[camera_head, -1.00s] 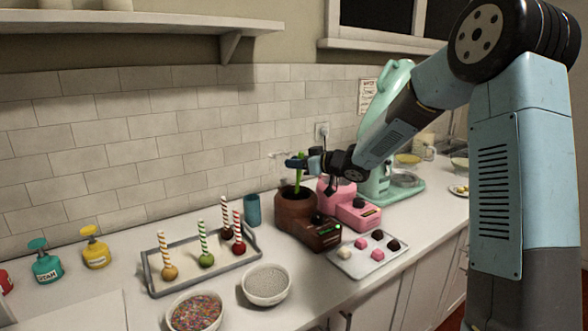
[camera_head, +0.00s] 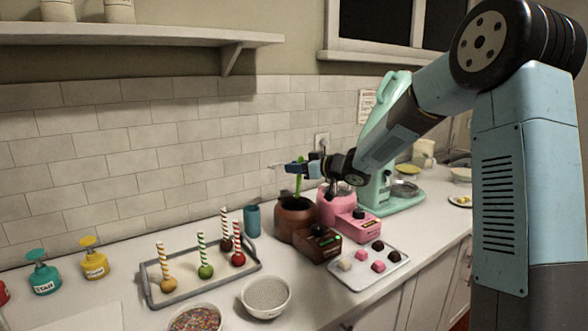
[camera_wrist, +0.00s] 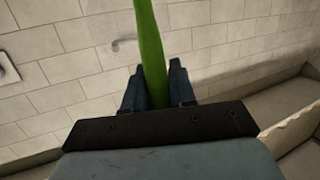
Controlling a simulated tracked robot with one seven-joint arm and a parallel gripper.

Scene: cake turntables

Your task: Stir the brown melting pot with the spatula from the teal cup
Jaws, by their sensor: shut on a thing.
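The brown melting pot (camera_head: 293,222) stands on the counter beside the tiled wall, with its dark brown base and knob (camera_head: 320,244) in front. My gripper (camera_head: 303,168) is above the pot, shut on the green spatula (camera_head: 299,182). In the wrist view the green handle (camera_wrist: 151,50) passes between the two fingers. The teal cup (camera_head: 252,219) stands left of the brown pot and no tool shows above its rim.
A pink melting pot (camera_head: 334,206) stands close on the right, before a mint mixer (camera_head: 385,150). A tray of sweets (camera_head: 345,281) lies in front. A tray of coated apples (camera_head: 153,294) and a bowl of pale sprinkles (camera_head: 265,297) are to the left.

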